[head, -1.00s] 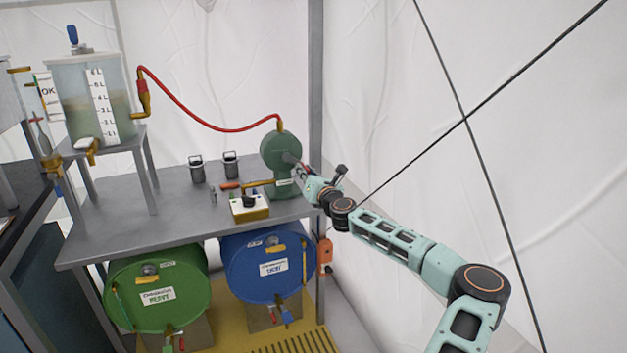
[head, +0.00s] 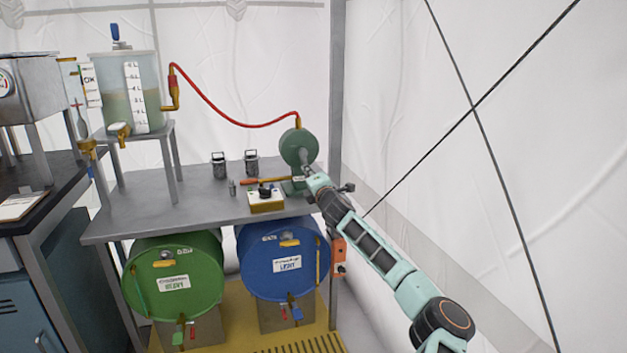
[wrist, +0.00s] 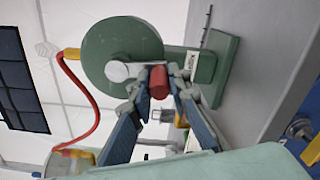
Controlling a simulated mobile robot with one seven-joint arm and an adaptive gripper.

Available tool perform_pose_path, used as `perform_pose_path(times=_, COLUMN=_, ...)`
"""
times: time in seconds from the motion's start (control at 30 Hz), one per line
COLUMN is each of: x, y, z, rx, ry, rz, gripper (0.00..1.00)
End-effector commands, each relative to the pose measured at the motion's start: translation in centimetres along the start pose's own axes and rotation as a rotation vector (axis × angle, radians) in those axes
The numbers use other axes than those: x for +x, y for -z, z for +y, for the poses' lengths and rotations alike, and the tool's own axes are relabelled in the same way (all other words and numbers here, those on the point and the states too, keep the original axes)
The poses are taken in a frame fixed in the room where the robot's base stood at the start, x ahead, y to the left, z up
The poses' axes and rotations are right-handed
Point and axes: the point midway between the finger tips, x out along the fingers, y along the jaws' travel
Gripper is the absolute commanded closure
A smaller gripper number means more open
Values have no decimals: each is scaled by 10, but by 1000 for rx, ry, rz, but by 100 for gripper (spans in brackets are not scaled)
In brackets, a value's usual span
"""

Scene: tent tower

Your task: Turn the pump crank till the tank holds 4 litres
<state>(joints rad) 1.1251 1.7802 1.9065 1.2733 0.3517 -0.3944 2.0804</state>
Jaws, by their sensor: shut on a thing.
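The green round pump (head: 291,146) stands at the bench's right end. Its crank has a grey arm and a red handle (wrist: 158,82). My gripper (head: 308,177) is at the crank, low on the pump's front right. In the wrist view my gripper (wrist: 160,88) has its two fingers on either side of the red handle, shut on it. The clear tank (head: 112,95) stands on a raised stand at the left, with a white litre scale (head: 137,98). Its cloudy liquid reaches roughly the 4 L mark; the exact level is hard to read.
A red hose (head: 225,122) runs from pump to tank. On the bench (head: 150,215) are a yellow-and-white box (head: 266,201) and two metal canisters (head: 219,166). Green (head: 170,280) and blue (head: 283,262) drums lie below. A metal post (head: 337,90) stands beside the pump.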

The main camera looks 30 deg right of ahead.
Motion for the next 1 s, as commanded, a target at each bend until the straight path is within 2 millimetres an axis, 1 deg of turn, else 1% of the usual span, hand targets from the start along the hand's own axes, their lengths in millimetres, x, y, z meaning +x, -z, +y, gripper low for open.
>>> perform_pose_path(times=0.03, x=0, y=3, z=-3, rx=24, ry=2, rz=1, gripper=100)
perform_pose_path(times=0.3, x=0, y=6, z=-1, rx=90, ry=3, rz=0, gripper=100)
perform_pose_path(times=0.77, x=1, y=6, z=1, rx=100, ry=2, rz=-1, gripper=100)
perform_pose_path(times=0.8, x=1, y=6, z=1, rx=100, ry=2, rz=-1, gripper=79)
perform_pose_path(times=0.93, x=0, y=5, z=1, rx=99, ry=2, rz=-1, gripper=66)
perform_pose_path(times=1.0, x=0, y=5, z=1, rx=99, ry=1, rz=-1, gripper=66)
